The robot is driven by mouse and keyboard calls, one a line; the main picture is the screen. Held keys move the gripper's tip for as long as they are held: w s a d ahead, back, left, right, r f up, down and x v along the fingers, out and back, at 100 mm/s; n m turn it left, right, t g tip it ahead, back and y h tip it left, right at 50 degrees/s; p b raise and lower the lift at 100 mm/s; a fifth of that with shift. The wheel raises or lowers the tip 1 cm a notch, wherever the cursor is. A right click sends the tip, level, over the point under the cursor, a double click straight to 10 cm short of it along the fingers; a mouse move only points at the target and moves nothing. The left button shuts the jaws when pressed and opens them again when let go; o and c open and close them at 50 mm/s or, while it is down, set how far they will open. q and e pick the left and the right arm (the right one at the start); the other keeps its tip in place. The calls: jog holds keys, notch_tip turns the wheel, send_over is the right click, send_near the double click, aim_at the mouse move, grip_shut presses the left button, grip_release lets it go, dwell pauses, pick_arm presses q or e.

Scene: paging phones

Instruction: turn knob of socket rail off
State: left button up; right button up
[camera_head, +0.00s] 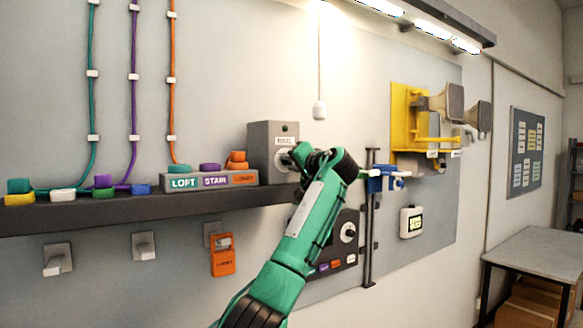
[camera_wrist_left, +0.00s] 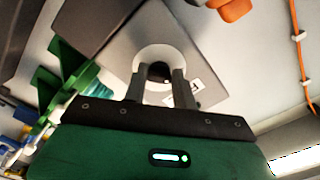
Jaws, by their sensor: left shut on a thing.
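A grey box (camera_head: 268,150) with a small label stands on the dark shelf, and its front carries a round pale dial with a knob. My left gripper (camera_head: 290,160) is at this dial, its hand partly covering it in the head view. In the left wrist view the two fingers (camera_wrist_left: 160,74) straddle the knob (camera_wrist_left: 158,69) in the middle of the white dial (camera_wrist_left: 168,53), and they are shut on it. The knob's exact angle is hard to read. A second round knob (camera_head: 348,233) sits on a dark panel below the shelf, partly behind my arm. My right gripper is not in view.
A labelled block (camera_head: 210,181) reading LOFT and STAIR, with coloured plugs, stands left of the box on the shelf (camera_head: 100,211). Teal, purple and orange cables run up the wall. An orange tag (camera_head: 223,262) hangs below. A yellow bracket (camera_head: 408,120) is at the right.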

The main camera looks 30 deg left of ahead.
pick_arm(q)
jog(key=shift+w+f+n, duration=0.1)
jog(key=shift+f+n, duration=0.2)
jog(key=shift+n, duration=0.3)
jog(key=shift+o, duration=0.2)
jog(key=o, duration=0.8)
jog(key=shift+o, duration=0.8)
jog(key=shift+r, duration=0.15)
jog(key=shift+d, duration=0.1)
jog(key=shift+s+d+b, duration=0.2)
jog(key=shift+b, duration=0.2)
jog(key=b+v, duration=0.5)
jog(key=v, duration=0.8)
